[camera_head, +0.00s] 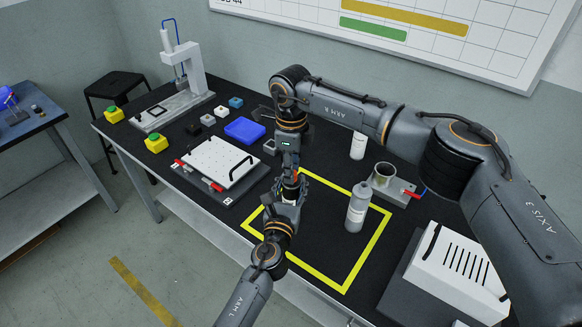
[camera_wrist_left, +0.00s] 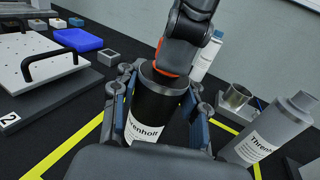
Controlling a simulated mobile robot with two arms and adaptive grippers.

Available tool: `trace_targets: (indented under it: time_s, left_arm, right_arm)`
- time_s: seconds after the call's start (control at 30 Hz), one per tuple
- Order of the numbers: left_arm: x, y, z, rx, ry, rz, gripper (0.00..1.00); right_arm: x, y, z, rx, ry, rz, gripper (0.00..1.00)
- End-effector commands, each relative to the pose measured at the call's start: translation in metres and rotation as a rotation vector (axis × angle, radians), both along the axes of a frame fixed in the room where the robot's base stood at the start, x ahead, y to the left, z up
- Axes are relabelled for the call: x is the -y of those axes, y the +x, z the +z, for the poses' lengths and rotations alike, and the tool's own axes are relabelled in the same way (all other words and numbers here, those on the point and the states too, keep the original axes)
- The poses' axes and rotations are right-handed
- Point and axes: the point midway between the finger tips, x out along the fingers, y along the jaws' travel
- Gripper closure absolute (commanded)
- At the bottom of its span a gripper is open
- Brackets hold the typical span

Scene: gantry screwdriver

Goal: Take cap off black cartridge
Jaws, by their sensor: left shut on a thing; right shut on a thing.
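The black cartridge (camera_wrist_left: 152,103) with a white label stands between the fingers of my left gripper (camera_wrist_left: 157,115), which is shut on it. In the head view my left gripper (camera_head: 287,194) is above the yellow-outlined area. My right gripper (camera_head: 291,165) comes down from above and meets the cartridge's top; it also shows in the left wrist view (camera_wrist_left: 187,45). I cannot tell whether cap and cartridge are apart.
A grey labelled bottle (camera_head: 357,207) stands inside the yellow outline (camera_head: 372,255). A white bottle (camera_head: 358,146) and a metal cup fixture (camera_head: 385,178) stand behind it.

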Motion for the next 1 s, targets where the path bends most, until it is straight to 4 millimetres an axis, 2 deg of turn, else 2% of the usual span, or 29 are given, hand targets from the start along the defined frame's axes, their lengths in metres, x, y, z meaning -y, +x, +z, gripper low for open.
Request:
trace_targets:
  time_s: [0.1, 0.7, 0.9, 1.0]
  left_arm:
    - [0.0038, -0.0013, -0.0015, -0.004, -0.002, -0.008, 1.00]
    - [0.0014, -0.0001, -0.0016, -0.004, -0.004, -0.003, 1.00]
    - [0.0005, 0.0002, -0.0016, -0.004, -0.005, -0.001, 1.00]
    - [0.0000, 0.0003, -0.0016, -0.004, -0.005, 0.000, 1.00]
  right_arm:
    - [-0.0036, -0.0038, 0.0001, -0.007, 0.005, 0.231, 1.00]
    - [0.0011, -0.0032, -0.0007, -0.012, 0.001, 1.362, 1.00]
    - [0.0026, -0.0020, -0.0009, -0.014, 0.000, 1.609, 1.00]
    - [0.0033, -0.0016, -0.0009, -0.013, -0.001, 1.637, 1.00]
